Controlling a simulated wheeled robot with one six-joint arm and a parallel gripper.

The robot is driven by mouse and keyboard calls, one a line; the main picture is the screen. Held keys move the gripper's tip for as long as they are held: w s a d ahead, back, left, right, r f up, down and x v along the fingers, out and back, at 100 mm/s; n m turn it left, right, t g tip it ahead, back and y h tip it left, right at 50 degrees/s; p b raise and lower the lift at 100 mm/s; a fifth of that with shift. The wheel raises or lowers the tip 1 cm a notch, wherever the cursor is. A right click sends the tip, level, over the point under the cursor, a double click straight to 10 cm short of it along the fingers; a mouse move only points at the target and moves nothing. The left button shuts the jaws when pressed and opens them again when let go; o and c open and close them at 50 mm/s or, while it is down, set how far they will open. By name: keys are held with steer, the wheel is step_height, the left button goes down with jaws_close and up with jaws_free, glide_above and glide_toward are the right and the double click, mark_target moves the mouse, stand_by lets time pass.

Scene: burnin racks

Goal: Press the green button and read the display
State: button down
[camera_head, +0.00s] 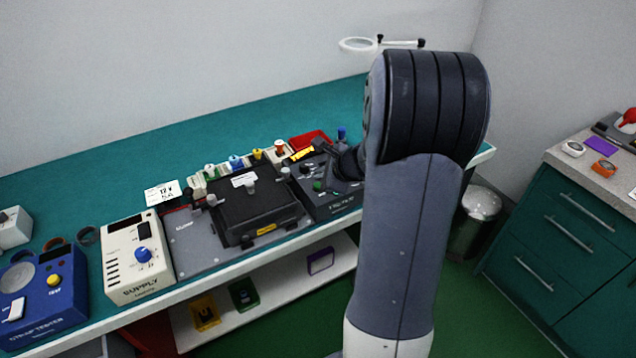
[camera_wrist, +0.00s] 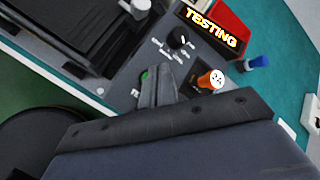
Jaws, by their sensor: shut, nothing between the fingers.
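The green button (camera_wrist: 144,76) shows in the wrist view beside my shut gripper (camera_wrist: 157,70), partly covered by its fingers. I cannot tell whether they touch it. In the head view a small green spot, the button (camera_head: 317,186), shows on the dark tester box (camera_head: 335,207). The display (camera_wrist: 212,27) is lit and reads "TESTING" in yellow letters on black. It also shows as a yellow strip in the head view (camera_head: 301,154). My forearm hides part of the box there.
A black knob (camera_wrist: 180,38) and an orange-topped piece marked "24" (camera_wrist: 210,80) sit near my fingers. A black fixture (camera_head: 255,205) stands left of the box. A red bin (camera_head: 308,139) and a blue-topped piece (camera_head: 342,133) are behind. The rear teal bench is clear.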

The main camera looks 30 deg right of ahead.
step_height(320, 180, up, 5)
steer(key=p, duration=0.4)
stand_by(1.0)
